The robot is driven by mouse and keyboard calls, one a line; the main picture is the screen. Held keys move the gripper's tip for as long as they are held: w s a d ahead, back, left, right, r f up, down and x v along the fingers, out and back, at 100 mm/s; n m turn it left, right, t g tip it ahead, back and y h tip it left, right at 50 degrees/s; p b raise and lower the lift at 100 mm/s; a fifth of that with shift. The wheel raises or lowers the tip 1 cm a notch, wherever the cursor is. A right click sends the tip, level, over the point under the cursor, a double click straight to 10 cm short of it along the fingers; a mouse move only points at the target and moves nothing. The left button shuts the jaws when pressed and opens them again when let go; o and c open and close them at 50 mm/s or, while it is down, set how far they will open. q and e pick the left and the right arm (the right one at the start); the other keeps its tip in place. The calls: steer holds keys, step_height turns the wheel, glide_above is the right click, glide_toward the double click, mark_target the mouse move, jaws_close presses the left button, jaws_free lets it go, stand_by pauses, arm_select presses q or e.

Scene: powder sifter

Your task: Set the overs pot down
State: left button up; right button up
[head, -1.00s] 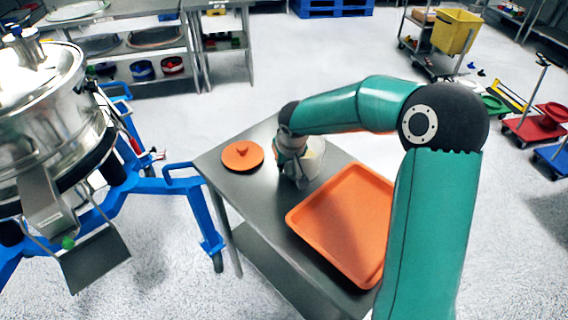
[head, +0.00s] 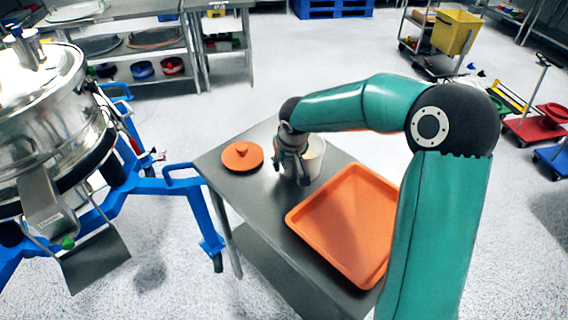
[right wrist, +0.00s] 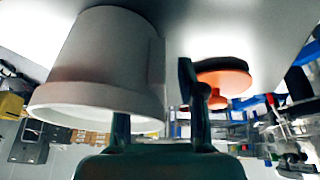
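The overs pot (head: 316,158), a white round pot, stands on the steel table beside the orange tray. In the right wrist view, which is upside down, the pot (right wrist: 108,62) fills the left side. My right gripper (head: 291,178) is at the pot's left side in the head view and hides part of it. In the right wrist view its fingers (right wrist: 158,108) are spread. One finger overlaps the pot's rim, and the other stands clear outside the wall with a visible gap. My left gripper is not in view.
An orange lid with a knob (head: 242,156) lies left of the pot on the table (head: 262,205). The orange tray (head: 345,222) takes the table's right side. The steel sifter (head: 40,110) on its blue frame (head: 150,184) stands at the left.

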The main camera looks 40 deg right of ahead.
steer(key=v, duration=1)
steer(key=shift+r, duration=0.3)
steer(key=shift+s+a, duration=0.1)
steer(key=shift+s, duration=0.05)
